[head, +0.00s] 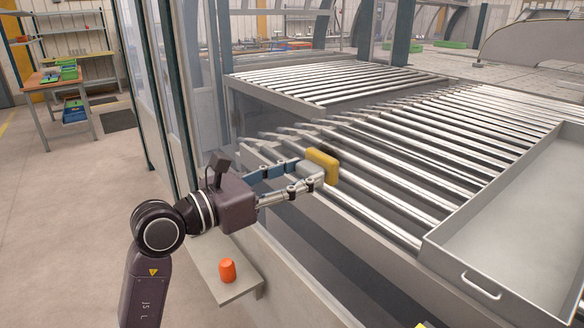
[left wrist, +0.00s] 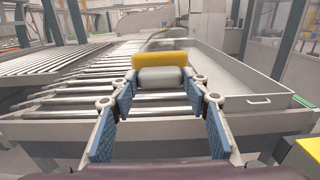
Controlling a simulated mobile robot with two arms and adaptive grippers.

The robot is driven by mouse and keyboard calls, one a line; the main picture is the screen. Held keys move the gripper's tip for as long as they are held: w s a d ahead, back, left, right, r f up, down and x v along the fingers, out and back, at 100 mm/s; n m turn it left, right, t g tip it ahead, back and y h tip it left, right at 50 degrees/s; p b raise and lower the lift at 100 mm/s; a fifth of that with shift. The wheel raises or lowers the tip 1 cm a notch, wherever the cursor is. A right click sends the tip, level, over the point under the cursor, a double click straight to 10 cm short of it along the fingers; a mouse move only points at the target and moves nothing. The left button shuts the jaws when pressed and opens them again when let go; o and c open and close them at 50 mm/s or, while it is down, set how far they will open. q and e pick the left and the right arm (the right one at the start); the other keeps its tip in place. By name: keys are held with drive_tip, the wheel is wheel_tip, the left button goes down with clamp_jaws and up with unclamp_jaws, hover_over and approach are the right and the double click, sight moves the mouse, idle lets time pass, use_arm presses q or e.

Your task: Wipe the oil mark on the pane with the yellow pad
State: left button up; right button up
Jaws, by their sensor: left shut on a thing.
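The yellow pad (head: 323,166) with its grey grip block (head: 312,169) is held at the tips of my left gripper (head: 308,173), in front of the roller beds. In the left wrist view the yellow pad (left wrist: 160,60) is on the far side of the grey block (left wrist: 162,77), between the two fingers of my left gripper (left wrist: 155,92). Glass panes (head: 265,45) show in the enclosure behind the rollers and at its left side. I cannot make out an oil mark for certain; a dark patch shows just behind the pad. My right gripper is in neither view.
Roller beds (head: 440,125) fill the middle and right. A grey metal tray (head: 520,205) with a handle lies on them at right. An orange-red object (head: 227,270) stands on a small ledge (head: 232,292) below my left arm. A workbench (head: 70,85) stands far left; the floor there is open.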

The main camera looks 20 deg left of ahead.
use_arm(q)
drive_tip(key=s+d+p, duration=0.1)
drive_tip(key=s+d+r+p, duration=0.1)
drive_tip(key=shift+d+r, duration=0.2)
drive_tip(key=shift+d, duration=0.15)
drive_tip(key=shift+w+a+b, duration=0.45)
drive_tip(key=shift+w+a, duration=0.55)
drive_tip(key=shift+a, duration=0.25)
drive_tip(key=shift+w+a+b, duration=0.4)
drive_tip(key=shift+w+a, duration=0.6)
drive_tip(key=shift+a, duration=0.2)
drive_tip(key=shift+s+d+r+p, duration=0.25)
drive_tip(key=shift+s+d+p, duration=0.3)
drive_tip(key=shift+d, duration=0.2)
drive_tip(key=shift+s+d+r+p, duration=0.25)
drive_tip(key=shift+s+d+p, duration=0.2)
drive_tip(key=shift+s+d, duration=0.2)
drive_tip(key=shift+s+d+r+p, duration=0.25)
drive_tip(key=shift+s+d+p, duration=0.3)
drive_tip(key=shift+d, duration=0.25)
drive_tip(key=shift+s+d, duration=0.55)
drive_tip(key=shift+d, duration=0.2)
drive_tip(key=shift+f, duration=0.1)
drive_tip(key=shift+a, duration=0.1)
